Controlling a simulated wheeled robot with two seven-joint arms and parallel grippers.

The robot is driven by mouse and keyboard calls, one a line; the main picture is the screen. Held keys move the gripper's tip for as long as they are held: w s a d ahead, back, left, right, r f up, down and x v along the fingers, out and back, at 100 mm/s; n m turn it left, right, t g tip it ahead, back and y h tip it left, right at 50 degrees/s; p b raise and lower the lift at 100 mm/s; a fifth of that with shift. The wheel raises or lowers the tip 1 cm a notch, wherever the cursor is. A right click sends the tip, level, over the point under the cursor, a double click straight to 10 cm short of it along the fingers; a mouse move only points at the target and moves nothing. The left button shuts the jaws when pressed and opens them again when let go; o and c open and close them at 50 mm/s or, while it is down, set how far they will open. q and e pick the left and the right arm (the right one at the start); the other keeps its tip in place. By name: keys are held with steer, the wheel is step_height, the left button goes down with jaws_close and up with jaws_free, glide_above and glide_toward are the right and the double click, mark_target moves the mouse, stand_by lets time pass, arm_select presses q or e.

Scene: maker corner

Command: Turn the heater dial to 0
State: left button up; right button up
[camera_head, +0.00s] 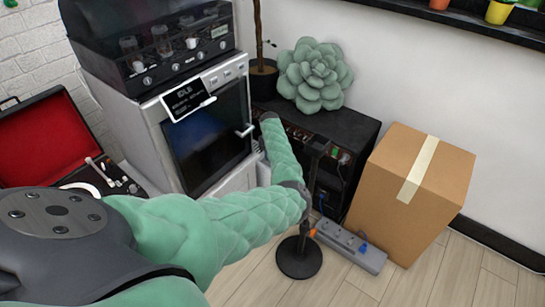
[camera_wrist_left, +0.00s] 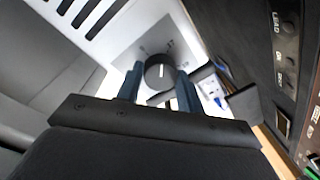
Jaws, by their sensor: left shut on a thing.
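In the left wrist view, the heater dial (camera_wrist_left: 159,72) is a round black knob with a short white mark on its face. It sits on a grey plate (camera_wrist_left: 150,40) with small markings, too blurred to read surely. The plate is on a white slotted body (camera_wrist_left: 113,15), the heater. My left gripper (camera_wrist_left: 160,83) is shut on the dial, one dark blue finger on each side. In the head view, my green-sleeved left arm reaches in from the left and bends away; its gripper and the dial are hidden there. My right gripper is in neither view.
A black cabinet (camera_head: 350,128) bearing a green succulent-shaped thing (camera_head: 315,75) stands beyond my arm. A white oven-like machine (camera_head: 205,130) is to its left. A cardboard box (camera_head: 415,190), a power strip (camera_head: 352,245) and a round black base (camera_head: 299,260) are on the right.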

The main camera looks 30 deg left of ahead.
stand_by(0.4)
arm_select(q)
steer(key=o, duration=1)
steer(key=shift+r, duration=0.1)
steer(key=shift+r, duration=0.2)
step_height(320, 180, up, 3)
steer(key=p, duration=0.3)
steer(key=shift+a, duration=0.1)
step_height(320, 180, up, 4)
steer(key=p, duration=0.2)
steer(key=shift+s+f+p, duration=0.1)
steer(key=shift+p, duration=0.3)
steer(key=shift+a+r, duration=0.1)
steer(key=shift+r, duration=0.1)
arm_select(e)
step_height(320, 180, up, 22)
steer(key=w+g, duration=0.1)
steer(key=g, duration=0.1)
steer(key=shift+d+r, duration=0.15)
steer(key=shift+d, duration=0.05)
